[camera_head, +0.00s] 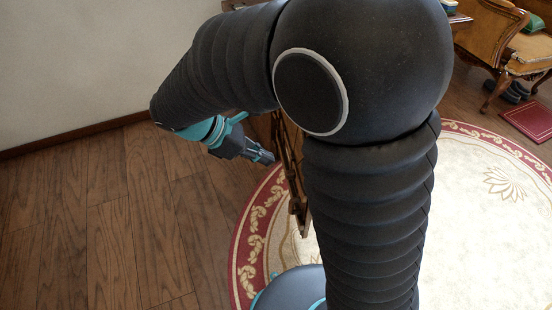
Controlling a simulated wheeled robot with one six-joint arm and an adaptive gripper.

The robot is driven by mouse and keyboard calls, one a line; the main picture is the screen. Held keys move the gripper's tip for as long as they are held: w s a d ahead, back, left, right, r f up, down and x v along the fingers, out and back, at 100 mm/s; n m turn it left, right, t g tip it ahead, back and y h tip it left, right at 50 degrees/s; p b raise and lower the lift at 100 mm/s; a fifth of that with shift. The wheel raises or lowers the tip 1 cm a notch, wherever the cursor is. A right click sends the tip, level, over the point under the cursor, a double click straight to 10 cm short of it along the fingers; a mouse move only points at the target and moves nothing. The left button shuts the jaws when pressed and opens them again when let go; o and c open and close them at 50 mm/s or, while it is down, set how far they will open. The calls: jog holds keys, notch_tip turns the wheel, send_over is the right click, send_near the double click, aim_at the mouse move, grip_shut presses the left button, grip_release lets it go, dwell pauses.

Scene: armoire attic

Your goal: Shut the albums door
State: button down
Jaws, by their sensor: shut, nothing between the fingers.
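A wooden door-like panel (291,165), seen nearly edge-on, shows just left of my arm's upright part. It has a carved or framed brown face. I cannot tell for sure that it is the albums door; most of it is hidden behind my arm. My gripper (267,158) is shut and empty, pointing right with its tips close to the panel's left side. I cannot tell whether the tips touch it.
A round cream rug (480,220) with a red border covers the floor at the right. Bare wooden floor (110,220) lies free at the left, below a plain wall (80,60). An upholstered chair (490,40) and a red book-like object (528,118) are at the far right.

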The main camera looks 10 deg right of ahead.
jog(key=d+r+b+x, duration=0.1)
jog(key=d+r+x, duration=0.1)
jog(key=x, duration=0.9)
jog(key=shift+d+f+b, duration=0.2)
jog(key=shift+b, duration=0.2)
